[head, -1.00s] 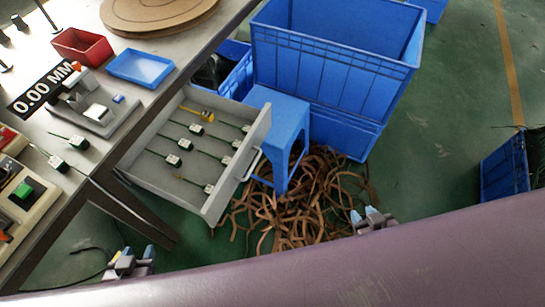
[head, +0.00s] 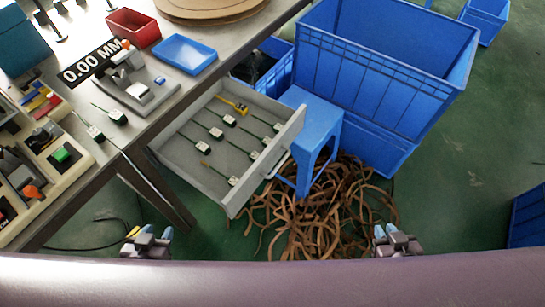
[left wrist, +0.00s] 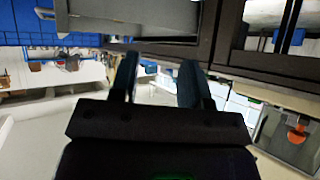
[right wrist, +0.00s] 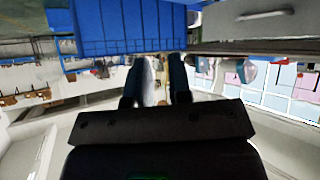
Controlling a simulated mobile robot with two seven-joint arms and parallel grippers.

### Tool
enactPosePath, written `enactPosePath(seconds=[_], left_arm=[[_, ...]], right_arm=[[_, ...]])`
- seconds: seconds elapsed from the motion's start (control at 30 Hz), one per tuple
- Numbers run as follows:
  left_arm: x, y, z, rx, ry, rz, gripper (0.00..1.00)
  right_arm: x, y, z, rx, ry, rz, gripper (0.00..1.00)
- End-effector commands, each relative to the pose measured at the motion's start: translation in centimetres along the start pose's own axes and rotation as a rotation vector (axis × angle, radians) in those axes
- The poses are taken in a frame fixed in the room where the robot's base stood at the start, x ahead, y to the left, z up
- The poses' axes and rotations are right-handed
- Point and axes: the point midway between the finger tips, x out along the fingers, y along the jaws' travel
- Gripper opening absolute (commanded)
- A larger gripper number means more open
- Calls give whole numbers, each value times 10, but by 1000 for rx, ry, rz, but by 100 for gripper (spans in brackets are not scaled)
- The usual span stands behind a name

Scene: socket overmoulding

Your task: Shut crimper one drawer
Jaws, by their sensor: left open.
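The grey drawer (head: 190,158) stands pulled out from under the workbench, with several small plug parts lying in it. Its handle (head: 277,164) is on the front panel, facing the blue stool; the drawer front also shows in the right wrist view (right wrist: 240,30). My left gripper (head: 150,233) is open and empty, low in the head view, left of the drawer and apart from it. My right gripper (head: 392,238) is right of the drawer beyond the brown strips, apart from the handle; its fingers stand apart in the right wrist view (right wrist: 158,88) with nothing between them.
A blue stool (head: 315,125) stands close to the drawer front, with large blue crates (head: 385,70) behind it. Brown strips (head: 320,215) are heaped on the floor. The workbench (head: 165,118) carries a red bin (head: 134,27), a blue tray (head: 186,54) and devices.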

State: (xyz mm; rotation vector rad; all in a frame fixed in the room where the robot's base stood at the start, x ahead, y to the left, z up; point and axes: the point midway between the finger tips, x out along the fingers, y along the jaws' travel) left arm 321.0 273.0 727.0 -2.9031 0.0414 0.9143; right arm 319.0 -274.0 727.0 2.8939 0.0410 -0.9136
Motion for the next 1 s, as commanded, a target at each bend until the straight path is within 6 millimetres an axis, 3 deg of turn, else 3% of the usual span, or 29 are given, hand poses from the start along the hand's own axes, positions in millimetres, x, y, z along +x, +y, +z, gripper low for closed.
enactPosePath(seconds=[0.03,0.1,0.17,0.37,0.6,0.8,1.0], left_arm=[[1,0,3,1,-4,1,43],[4,1,11,2,-14,2,43],[6,2,19,5,-24,3,43],[20,6,36,25,-39,12,43],[36,8,56,56,-62,23,43],[46,9,77,78,-94,30,43],[54,13,84,90,-102,38,43]], right_arm=[[5,1,-2,-30,14,2,12],[15,2,-8,-121,51,9,1],[28,4,-16,-248,102,21,0],[81,1,-56,-885,356,110,0],[132,-28,-95,-1669,691,301,0],[168,-64,-103,-2268,1001,538,0],[194,-92,-96,-2680,1288,804,0]])
